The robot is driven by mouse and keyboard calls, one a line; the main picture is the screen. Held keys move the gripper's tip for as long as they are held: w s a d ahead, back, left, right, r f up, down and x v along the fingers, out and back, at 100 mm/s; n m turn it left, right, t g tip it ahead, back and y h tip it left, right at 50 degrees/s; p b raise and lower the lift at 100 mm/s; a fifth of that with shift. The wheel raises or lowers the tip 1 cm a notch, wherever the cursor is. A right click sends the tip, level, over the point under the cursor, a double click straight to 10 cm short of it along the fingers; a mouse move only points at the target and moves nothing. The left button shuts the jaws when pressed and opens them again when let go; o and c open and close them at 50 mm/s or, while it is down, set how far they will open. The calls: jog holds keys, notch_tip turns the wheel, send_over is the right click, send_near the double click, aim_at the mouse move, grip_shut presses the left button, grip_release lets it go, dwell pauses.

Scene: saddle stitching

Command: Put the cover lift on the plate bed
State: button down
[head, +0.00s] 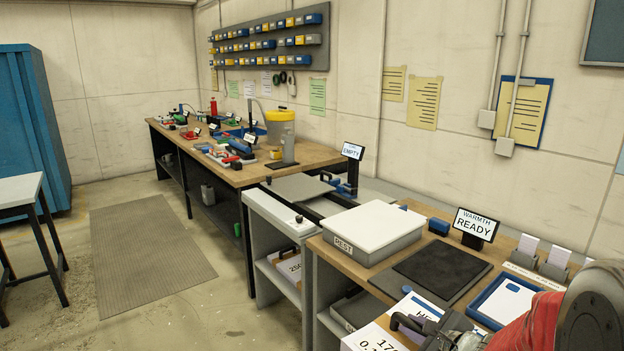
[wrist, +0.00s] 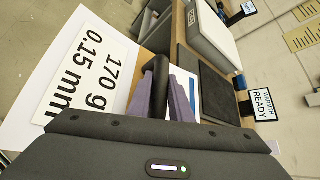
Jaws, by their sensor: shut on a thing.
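My gripper (wrist: 162,90) has its two purple fingers shut on a black handle (wrist: 159,68). A white stack (wrist: 115,25) labelled "170 g 0.15 mm" lies beside the handle and appears to carry it. In the head view the labelled stack (head: 372,341) is at the bottom edge, partly cut off, with my gripper (head: 430,330) over its right side. I cannot tell whether it is the cover lift. A similar stack (head: 288,266), marked "250", sits on the lower shelf. A flat grey plate (head: 300,187) lies near the "EMPTY" sign; I cannot tell whether it is the plate bed.
A grey "REST" box (head: 372,250) with a white lid stands on the near bench. Beside it are a dark mat (head: 441,270), a "WARMTH READY" sign (head: 475,225) and a blue-framed tray (head: 478,316). The long bench behind is crowded. Floor on the left is clear around a mat (head: 145,250).

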aim_at(376, 341)
jog(key=shift+w+a+r, duration=0.15)
jog(key=shift+a+r, duration=0.05)
jog(key=shift+a, duration=0.4)
jog(key=shift+d+f, duration=0.15)
jog(key=shift+d, duration=0.15)
jog(key=shift+a, duration=0.25)
jog(key=a, duration=0.7)
jog(key=shift+a, duration=0.1)
dwell(0.5)
